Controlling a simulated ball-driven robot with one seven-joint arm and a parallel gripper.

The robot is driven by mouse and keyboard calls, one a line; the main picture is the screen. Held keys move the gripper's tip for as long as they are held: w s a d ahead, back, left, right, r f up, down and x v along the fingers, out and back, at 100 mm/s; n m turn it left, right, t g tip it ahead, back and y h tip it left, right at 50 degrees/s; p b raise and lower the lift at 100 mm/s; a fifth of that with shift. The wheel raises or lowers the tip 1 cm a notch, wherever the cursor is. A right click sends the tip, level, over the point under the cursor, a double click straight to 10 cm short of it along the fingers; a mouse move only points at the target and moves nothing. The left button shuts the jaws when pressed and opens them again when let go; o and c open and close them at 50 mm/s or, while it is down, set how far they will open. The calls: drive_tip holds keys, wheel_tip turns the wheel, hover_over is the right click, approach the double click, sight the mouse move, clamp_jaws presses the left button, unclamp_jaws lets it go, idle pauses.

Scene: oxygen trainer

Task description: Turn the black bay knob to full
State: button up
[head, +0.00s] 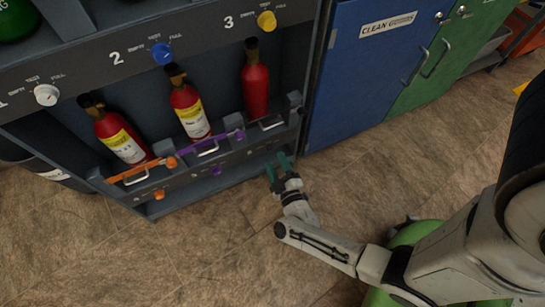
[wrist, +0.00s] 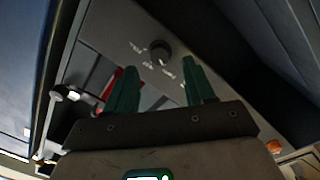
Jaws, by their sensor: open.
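The black bay knob (wrist: 160,50) shows in the wrist view as a dark round dial on a grey panel, with pale lettering around it too small and tilted to read. Its setting cannot be made out. My gripper (wrist: 160,68) has its two green fingers apart and empty, with the knob appearing between and just beyond the tips. I cannot tell how far off the knob is, but no finger is seen touching it. In the head view my gripper (head: 279,168) is low at the right end of the grey rack; I cannot pick out the black knob there.
The grey rack (head: 230,150) holds red cylinders in numbered bays. White (head: 46,95), blue (head: 162,54) and yellow (head: 267,20) knobs sit above; orange (head: 159,194) and purple (head: 216,170) knobs sit lower. A blue cabinet (head: 355,85) stands right. The floor in front is clear.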

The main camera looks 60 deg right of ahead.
sight(271, 151)
drive_tip(key=shift+b+x, duration=0.4)
drive_tip(key=shift+x, duration=1.4)
drive_tip(key=shift+c, duration=0.4)
clamp_jaws()
